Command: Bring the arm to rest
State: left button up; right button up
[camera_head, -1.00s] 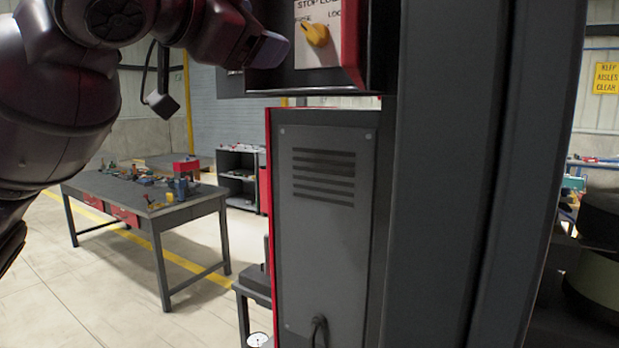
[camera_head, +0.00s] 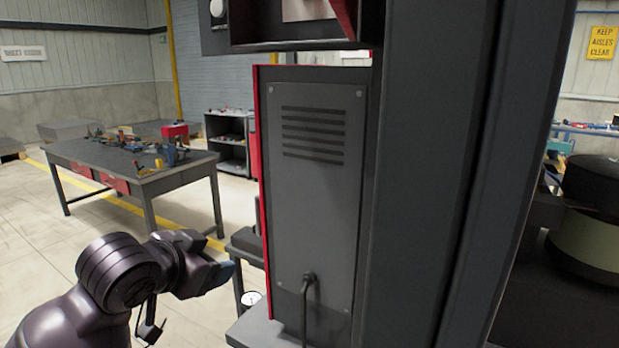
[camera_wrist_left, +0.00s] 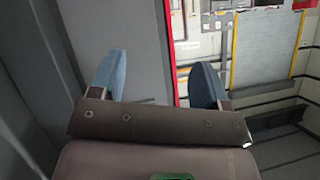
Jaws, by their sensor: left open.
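My left arm (camera_head: 120,278) shows at the lower left of the head view, dark and bent. Its left gripper (camera_head: 226,270) points right, close to the left side of the grey cabinet with the vent slots. In the left wrist view the gripper (camera_wrist_left: 155,85) shows two blue fingertips set wide apart with nothing between them. The left gripper is open and empty. My right gripper is in neither view.
The grey cabinet (camera_head: 310,200) with a red edge stands in front, beside a wide dark column (camera_head: 425,180). A workbench (camera_head: 150,182) with small parts stands at the back left. Open floor (camera_head: 35,270) lies left of the arm. A small gauge (camera_head: 251,298) sits near the cabinet foot.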

pick_arm(q)
jog(key=s+a+f+n+g+y, duration=0.2)
jog(key=s+a+f+n+g, duration=0.15)
jog(key=s+f, duration=0.6)
jog(key=s+a+f+n+g+y, duration=0.15)
jog(key=s+a+f, duration=0.25)
jog(key=s+f, duration=0.55)
jog(key=s+a+f+n+g+y, duration=0.2)
jog(key=s+a+f+n+g, duration=0.15)
jog(key=s+f, duration=0.6)
jog(key=w+f+m+t+h, duration=0.1)
jog(key=w+f+t, duration=0.6)
jog(key=f+t, duration=0.1)
jog(key=shift+w+f+m+t, duration=0.25)
jog(key=shift+f+m+t, duration=0.1)
jog(key=shift+f, duration=0.55)
